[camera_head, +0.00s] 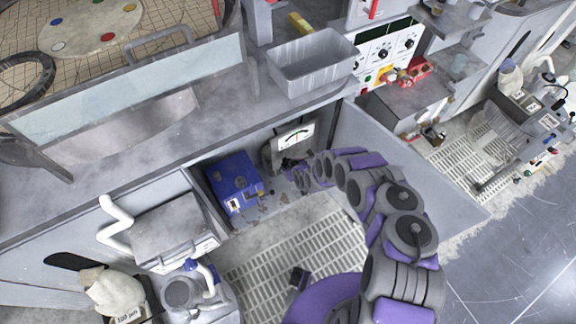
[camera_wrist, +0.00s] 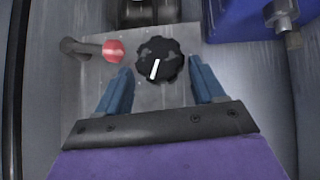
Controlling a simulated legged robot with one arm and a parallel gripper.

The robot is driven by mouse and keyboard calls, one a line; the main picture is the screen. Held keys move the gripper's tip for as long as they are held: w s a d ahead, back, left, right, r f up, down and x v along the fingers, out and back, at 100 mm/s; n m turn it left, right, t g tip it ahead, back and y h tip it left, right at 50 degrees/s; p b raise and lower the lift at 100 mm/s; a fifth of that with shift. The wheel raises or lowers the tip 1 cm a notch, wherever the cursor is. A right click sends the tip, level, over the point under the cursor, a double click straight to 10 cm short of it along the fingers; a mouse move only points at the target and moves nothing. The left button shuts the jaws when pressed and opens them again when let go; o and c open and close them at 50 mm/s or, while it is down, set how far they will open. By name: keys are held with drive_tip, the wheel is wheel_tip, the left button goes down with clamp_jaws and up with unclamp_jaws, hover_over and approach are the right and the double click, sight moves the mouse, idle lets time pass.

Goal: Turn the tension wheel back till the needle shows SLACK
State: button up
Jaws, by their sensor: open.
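The tension wheel (camera_wrist: 158,58) is a black lobed knob with a white mark on a grey metal plate in the wrist view. The mark stands nearly upright, leaning a little right at its top. My gripper (camera_wrist: 160,68) is open, with one blue finger on each side of the wheel and a visible gap to it on both sides. In the head view a white gauge (camera_head: 294,136) with a coloured arc and a dark needle stands in the recess. Its lettering is too small to read. My arm's end hides the wheel there.
A red-tipped lever (camera_wrist: 113,50) sits just left of the wheel, close to the left finger. A blue box (camera_head: 232,181) stands left of the gauge in the recess. A grey panel (camera_head: 390,165) stands to the right. The slatted floor (camera_head: 265,255) in front is largely clear.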

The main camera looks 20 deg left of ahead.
drive_tip(key=shift+b+x, duration=0.45)
drive_tip(key=shift+x, duration=1.5)
drive_tip(key=shift+c, duration=0.4)
drive_tip(key=shift+s, duration=0.1)
drive_tip(key=c, duration=0.6)
